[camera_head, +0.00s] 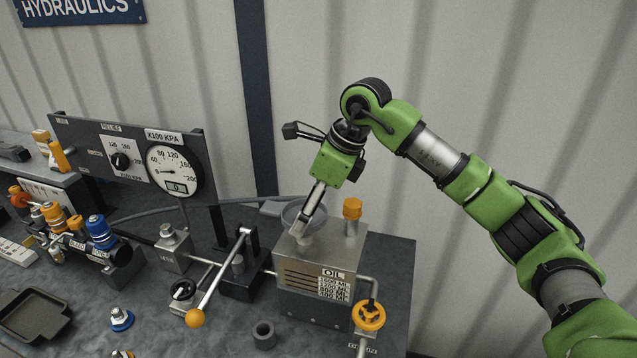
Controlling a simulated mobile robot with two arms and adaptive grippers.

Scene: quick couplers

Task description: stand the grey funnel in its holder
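The grey funnel (290,217) is at the top of the grey oil tank, its round rim showing behind my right gripper's fingers. My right gripper (306,224) points down over the funnel's right side. Its fingers overlap the rim and are seen edge-on, so I cannot tell whether they grip it. The funnel's lower part is mostly hidden by the fingers and tank. A small dark grey ring (264,335) stands on the bench in front of the tank; I cannot tell if it is the holder. My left gripper is not in view.
The oil tank (315,283) has an orange cap (352,208) and an orange valve wheel (368,316). A pump lever with an orange knob (195,317) stands left of it. A gauge panel (130,160), couplers (100,232) and a dark tray (34,316) are further left.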

